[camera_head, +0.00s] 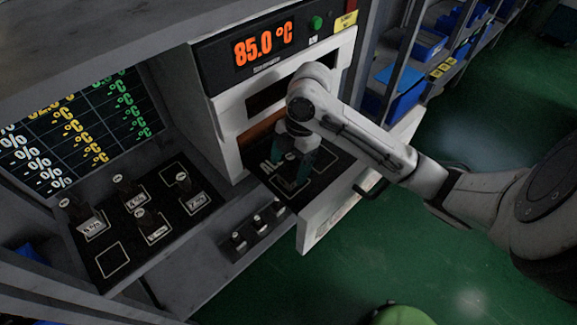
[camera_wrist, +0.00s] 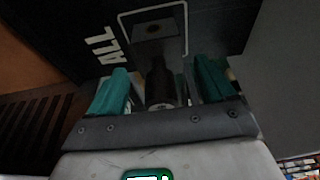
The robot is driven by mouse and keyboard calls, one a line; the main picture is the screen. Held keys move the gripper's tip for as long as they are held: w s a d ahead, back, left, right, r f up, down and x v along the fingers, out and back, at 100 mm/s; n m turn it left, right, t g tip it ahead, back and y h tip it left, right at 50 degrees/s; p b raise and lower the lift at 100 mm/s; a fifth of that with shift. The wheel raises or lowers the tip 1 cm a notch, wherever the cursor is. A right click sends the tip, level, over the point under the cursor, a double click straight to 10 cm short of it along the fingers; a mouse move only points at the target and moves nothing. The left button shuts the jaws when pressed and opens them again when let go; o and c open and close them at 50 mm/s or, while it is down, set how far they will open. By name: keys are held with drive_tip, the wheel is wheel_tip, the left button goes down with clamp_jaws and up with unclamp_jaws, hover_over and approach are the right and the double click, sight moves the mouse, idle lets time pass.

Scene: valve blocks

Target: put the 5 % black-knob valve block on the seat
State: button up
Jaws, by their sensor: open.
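My gripper (camera_head: 297,166) has teal fingers and is low over a black panel in the open drawer under the 85.0 °C display. In the wrist view my gripper (camera_wrist: 163,88) is open, its fingers apart on either side of a dark knob-like part (camera_wrist: 160,82) with a pale end. I see no finger touching it, and its label is hidden. Beyond it is a white-outlined square (camera_wrist: 153,28) on the black panel, beside the letters "ALL". I cannot tell from the labels which block is the 5 % one.
Several black-knob valve blocks (camera_head: 136,199) with white labels stand on a black board (camera_head: 77,243) at left, with an empty outlined square (camera_head: 112,260) at its front. Small black knobs (camera_head: 258,224) line a lower ledge. The white drawer front (camera_head: 325,208) stands close right of my gripper.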

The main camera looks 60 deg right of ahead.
drive_tip(key=v, duration=1)
drive_tip(key=shift+r, duration=0.4)
idle(0.7)
